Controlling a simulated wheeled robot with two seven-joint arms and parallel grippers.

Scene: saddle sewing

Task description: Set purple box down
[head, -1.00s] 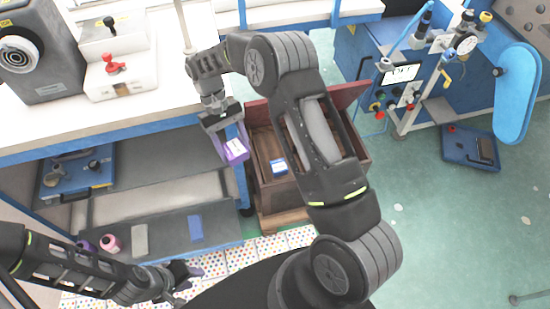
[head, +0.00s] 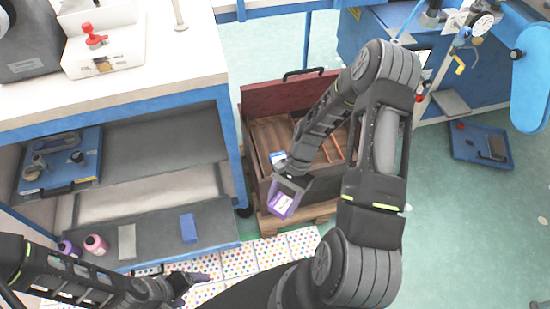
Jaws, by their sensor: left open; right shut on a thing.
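The purple box (head: 284,202) has a white label on top. My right gripper (head: 290,186) is shut on it and holds it in front of the near wall of a wooden chest. The chest (head: 262,188) is open, with dividers inside and its reddish lid (head: 290,94) raised at the back. A blue-and-white box (head: 277,158) shows inside the chest, partly hidden by my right arm. My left gripper (head: 192,283) is open and empty at the bottom, above the dotted mat.
A workbench (head: 150,98) with a blue frame stands at the left. Its lower shelf (head: 155,222) holds spools, a grey block and a blue block (head: 188,228). The dotted mat (head: 285,245) lies in front of the chest. A blue machine (head: 440,75) stands at the right.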

